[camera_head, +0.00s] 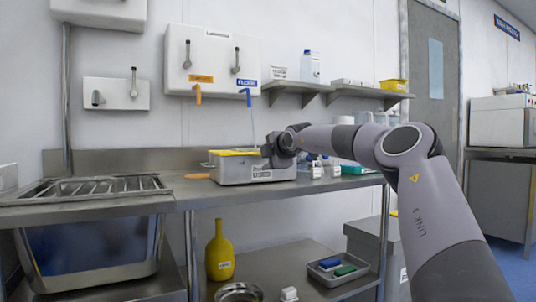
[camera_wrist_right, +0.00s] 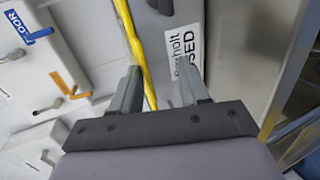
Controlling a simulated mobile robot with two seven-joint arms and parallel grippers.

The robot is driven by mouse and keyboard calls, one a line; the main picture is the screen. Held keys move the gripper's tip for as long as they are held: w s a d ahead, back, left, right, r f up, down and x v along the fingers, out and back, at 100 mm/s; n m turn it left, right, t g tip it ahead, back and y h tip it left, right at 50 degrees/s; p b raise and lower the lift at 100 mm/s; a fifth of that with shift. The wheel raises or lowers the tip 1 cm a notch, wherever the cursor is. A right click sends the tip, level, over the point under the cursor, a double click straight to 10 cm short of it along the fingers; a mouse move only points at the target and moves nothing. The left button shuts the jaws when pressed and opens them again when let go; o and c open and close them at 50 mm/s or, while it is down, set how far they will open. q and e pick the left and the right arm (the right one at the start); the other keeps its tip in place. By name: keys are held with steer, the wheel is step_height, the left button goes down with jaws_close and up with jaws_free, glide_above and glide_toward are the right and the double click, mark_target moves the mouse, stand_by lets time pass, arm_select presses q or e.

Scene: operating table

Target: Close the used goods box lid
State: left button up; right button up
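The used goods box (camera_head: 232,173) is a grey box with a "USED" label on its front, standing on the steel counter. Its yellow lid (camera_head: 235,152) shows as a thin band along the top; I cannot tell whether it is fully down. My right gripper (camera_head: 270,158) is at the box's right end, at lid height. In the right wrist view, the gripper (camera_wrist_right: 160,88) has its fingers apart, with the yellow lid edge (camera_wrist_right: 137,45) running between them beside the labelled box wall (camera_wrist_right: 215,45). Contact cannot be told. My left gripper is not in view.
A sink with a rack (camera_head: 90,187) is at the left. Small bottles (camera_head: 316,169) stand right of the box. A wall dispenser (camera_head: 212,62) and a shelf (camera_head: 335,90) are above. A yellow bottle (camera_head: 219,252) and a grey tray (camera_head: 338,270) are on the lower shelf.

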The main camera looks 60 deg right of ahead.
steer(key=shift+f, duration=0.5)
steer(key=shift+s+a+r, duration=0.2)
steer(key=shift+s+a, duration=0.05)
steer(key=v, duration=0.5)
steer(key=shift+w+d+r, duration=0.1)
steer(key=shift+r, duration=0.15)
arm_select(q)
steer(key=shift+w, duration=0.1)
arm_select(e)
steer(key=shift+v, duration=0.9)
steer(key=shift+r, duration=0.1)
